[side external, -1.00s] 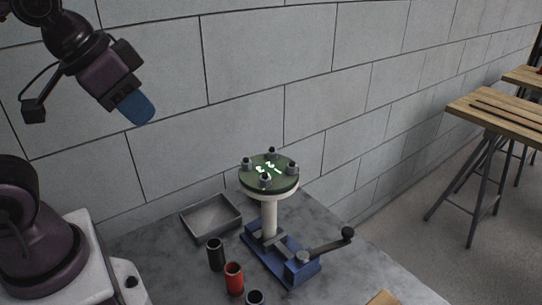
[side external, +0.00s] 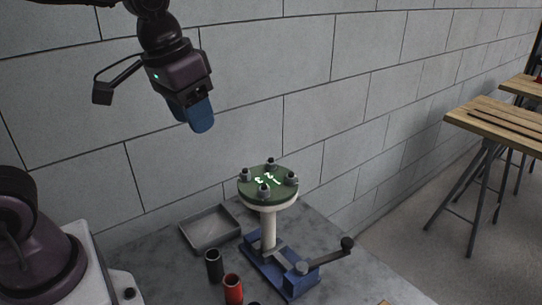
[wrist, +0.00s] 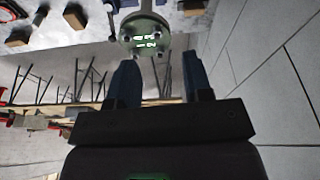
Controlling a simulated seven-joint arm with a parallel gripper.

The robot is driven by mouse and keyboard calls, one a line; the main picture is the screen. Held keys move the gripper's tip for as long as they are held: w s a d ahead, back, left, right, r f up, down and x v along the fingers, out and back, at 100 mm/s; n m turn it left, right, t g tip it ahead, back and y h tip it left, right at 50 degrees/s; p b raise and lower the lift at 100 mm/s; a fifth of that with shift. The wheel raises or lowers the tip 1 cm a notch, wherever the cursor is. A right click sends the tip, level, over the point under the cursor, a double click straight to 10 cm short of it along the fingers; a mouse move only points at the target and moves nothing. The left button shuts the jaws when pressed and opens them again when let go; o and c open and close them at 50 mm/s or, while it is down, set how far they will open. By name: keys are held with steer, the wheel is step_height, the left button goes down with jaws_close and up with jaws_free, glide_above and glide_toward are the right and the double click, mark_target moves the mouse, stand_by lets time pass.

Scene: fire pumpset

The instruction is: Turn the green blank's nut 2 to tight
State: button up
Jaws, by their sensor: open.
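The green blank (side external: 267,184) is a round disc lying flat on a white post, with several grey nuts standing around its rim and glowing white-green marks on its top. Which nut is nut 2 I cannot tell from these marks. The blank also shows in the wrist view (wrist: 145,29), ahead of the fingers at the top. My gripper (side external: 195,117), with blue fingers, is up in the air to the left of the blank and well above it. In the wrist view my gripper (wrist: 160,80) has its two fingers apart with nothing between them.
The post stands in a blue vise (side external: 278,272) with a black-knobbed handle (side external: 347,243) reaching right. A grey tray (side external: 210,228), a black cup (side external: 214,266) and a red cup (side external: 233,289) stand left of it. A block wall runs behind the table.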

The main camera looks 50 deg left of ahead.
mark_target(271, 162)
steer(key=w+d+n+g, duration=0.1)
steer(key=w+n+g, duration=0.2)
steer(key=w+n, duration=0.85)
steer(key=w+f, duration=0.1)
steer(key=f, duration=0.3)
steer(key=w+f+m, duration=0.1)
steer(key=f, duration=0.3)
steer(key=f+m, duration=0.1)
steer(key=f, duration=0.3)
steer(key=shift+w+f, duration=0.4)
jaws_close()
